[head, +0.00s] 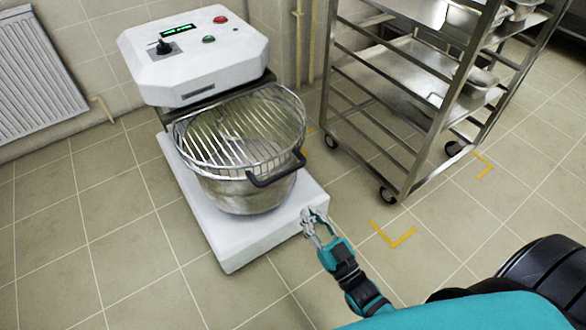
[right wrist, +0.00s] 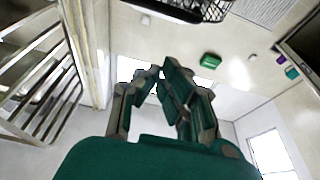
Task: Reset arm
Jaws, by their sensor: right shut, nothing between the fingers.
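My right gripper (head: 314,216) is shut and empty in the head view, by the front right corner of the mixer's white base (head: 240,247). I cannot tell whether it touches the base. Its arm comes in from the lower right. The right wrist view shows the same gripper (right wrist: 160,72) close up, with nothing between the fingertips. My left gripper is in neither view.
A white floor mixer (head: 195,55) holds a metal bowl (head: 250,192) under a wire guard (head: 240,130), with a dark handle (head: 277,172). A wheeled metal rack (head: 425,115) stands right of it. A radiator (head: 38,85) is at the left wall. Tiled floor is clear at lower left.

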